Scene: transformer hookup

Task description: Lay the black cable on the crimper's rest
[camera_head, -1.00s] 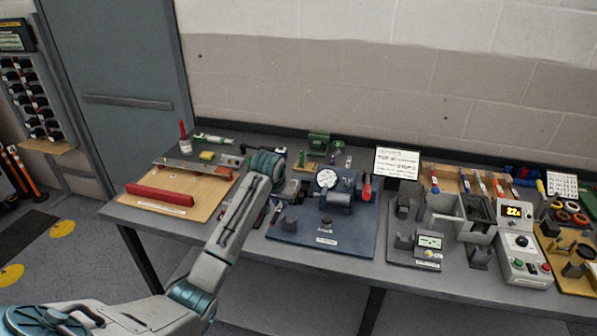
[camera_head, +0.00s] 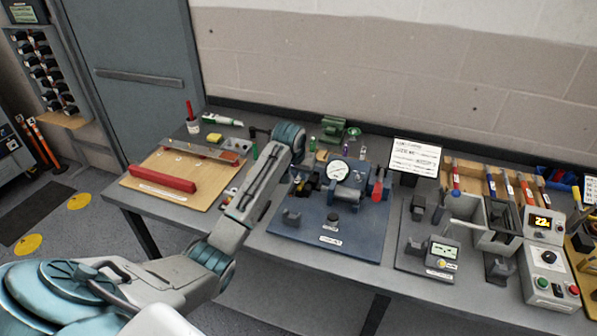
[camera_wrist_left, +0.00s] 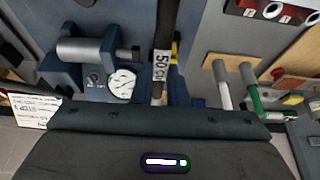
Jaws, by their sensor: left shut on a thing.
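The crimper (camera_head: 350,188) is a blue machine with a white dial and a red handle, on a blue base plate. It also shows in the wrist view (camera_wrist_left: 90,62). A grey notched block (camera_head: 292,218), which looks like a cable rest, stands on the plate's front left. My left gripper (camera_head: 303,183) is just left of the crimper, partly hidden by my arm. It is shut on the black cable (camera_wrist_left: 166,25), which carries a white "50" label and runs up the wrist view beside the crimper. Contact between cable and rest cannot be seen. My right gripper is not in view.
A wooden board with a red bar (camera_head: 162,178) lies to the left. A small green machine (camera_head: 333,128) stands behind. A sign (camera_head: 413,157) and a grey station with a display (camera_head: 440,252) stand to the right. The crimper plate's front is mostly clear.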

